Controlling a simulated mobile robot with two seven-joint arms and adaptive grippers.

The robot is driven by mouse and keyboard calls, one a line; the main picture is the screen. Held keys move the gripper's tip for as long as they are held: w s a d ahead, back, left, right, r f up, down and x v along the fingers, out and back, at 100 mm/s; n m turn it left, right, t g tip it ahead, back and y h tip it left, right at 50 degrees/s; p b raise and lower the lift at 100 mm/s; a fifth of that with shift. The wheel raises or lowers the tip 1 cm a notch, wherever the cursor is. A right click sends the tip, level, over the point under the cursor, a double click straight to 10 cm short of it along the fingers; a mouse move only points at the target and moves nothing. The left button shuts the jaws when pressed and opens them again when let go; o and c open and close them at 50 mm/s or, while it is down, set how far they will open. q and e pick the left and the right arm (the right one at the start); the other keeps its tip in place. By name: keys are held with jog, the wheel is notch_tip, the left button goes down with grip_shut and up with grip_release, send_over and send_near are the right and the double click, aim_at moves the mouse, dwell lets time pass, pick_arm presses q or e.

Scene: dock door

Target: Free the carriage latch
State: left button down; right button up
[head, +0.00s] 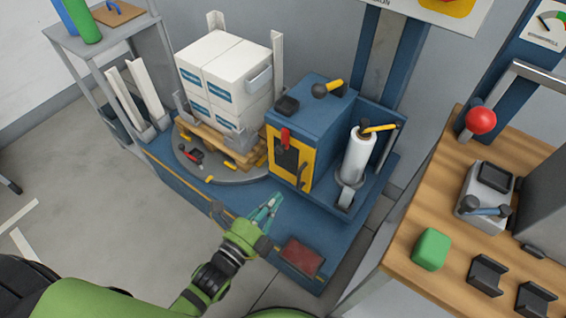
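The blue carriage housing (318,112) stands on the wrapping machine's blue base, with a yellow-framed front panel (287,160). A small red handle (285,138) sits on that panel. A yellow lever with a black knob (327,88) is on the housing top, and another yellow lever (378,128) is above the white film roll (357,155). I cannot tell which of these is the latch. My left gripper (270,207) is open and empty, above the base's front part, apart from the panel and the levers. My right gripper is not in view.
White boxes (222,65) stand on a pallet on the round turntable (215,168). A dark red pedal (302,257) is at the base's front. At right, a wooden bench (405,247) holds a green block (431,249), a red ball knob (481,120) and black holders.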

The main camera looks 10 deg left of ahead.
aim_at(282, 142)
pick_arm(q)
jog(key=w, duration=1)
jog(key=shift+w+r+p, duration=0.35)
jog(key=shift+p, duration=0.1)
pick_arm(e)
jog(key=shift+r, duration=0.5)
